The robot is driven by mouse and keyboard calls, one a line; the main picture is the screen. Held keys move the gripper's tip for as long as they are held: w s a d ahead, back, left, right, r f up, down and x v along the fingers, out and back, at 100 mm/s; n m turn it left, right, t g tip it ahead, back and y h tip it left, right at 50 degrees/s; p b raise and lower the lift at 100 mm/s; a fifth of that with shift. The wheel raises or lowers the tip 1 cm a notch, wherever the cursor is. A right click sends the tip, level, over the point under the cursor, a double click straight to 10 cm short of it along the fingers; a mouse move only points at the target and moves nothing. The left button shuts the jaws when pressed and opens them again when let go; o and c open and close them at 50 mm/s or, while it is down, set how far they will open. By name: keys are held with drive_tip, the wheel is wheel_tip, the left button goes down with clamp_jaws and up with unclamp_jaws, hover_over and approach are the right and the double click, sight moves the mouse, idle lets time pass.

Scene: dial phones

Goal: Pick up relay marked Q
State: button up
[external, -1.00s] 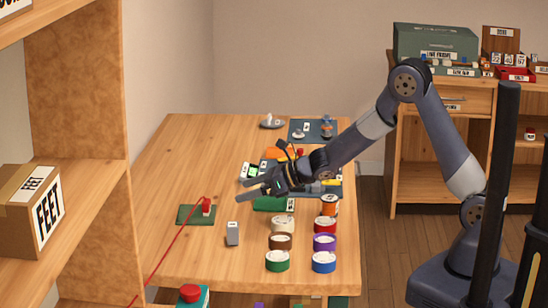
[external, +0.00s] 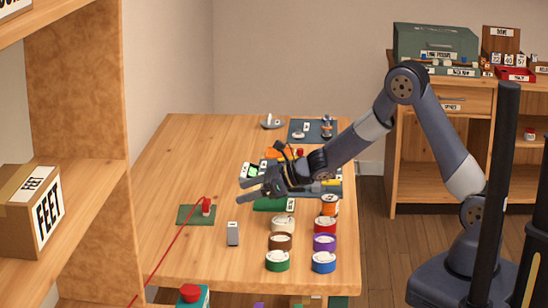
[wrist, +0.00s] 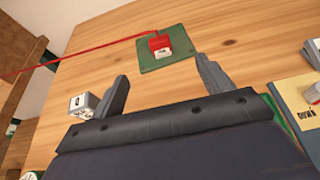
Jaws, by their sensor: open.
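A small grey block (external: 233,234) with a pale top stands upright on the wooden table, in front of my gripper. In the wrist view it is the grey block (wrist: 82,103) just left of the left finger, with a dark mark on a white label. The mark is too small to read surely as Q. No other relay marked Q can be made out. My gripper (external: 242,185) is open and empty above the table.
A red piece (external: 207,206) with a red cord sits on a green mat (external: 186,215) left of my gripper. Several coloured round containers, among them a green one (external: 277,262), stand at the table's front right. A wooden shelf (external: 75,165) rises at the left.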

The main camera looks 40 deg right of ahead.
drive_tip(key=shift+c, duration=1.2)
drive_tip(key=shift+s+a+f, duration=0.1)
drive_tip(key=shift+s+a, duration=0.05)
drive_tip(key=shift+s, duration=0.05)
drive_tip(key=n+g+y+b, duration=0.1)
drive_tip(key=b, duration=0.8)
approach(233, 234)
drive_tip(key=w, duration=0.2)
drive_tip(key=shift+w+d, duration=0.2)
drive_tip(key=shift+w, duration=0.1)
drive_tip(key=shift+p+x, duration=0.7)
drive_tip(key=shift+x, duration=4.6)
drive_tip(key=shift+a, duration=0.15)
drive_tip(key=shift+c, duration=0.2)
drive_tip(key=shift+r, duration=0.2)
drive_tip(key=c, duration=1.1)
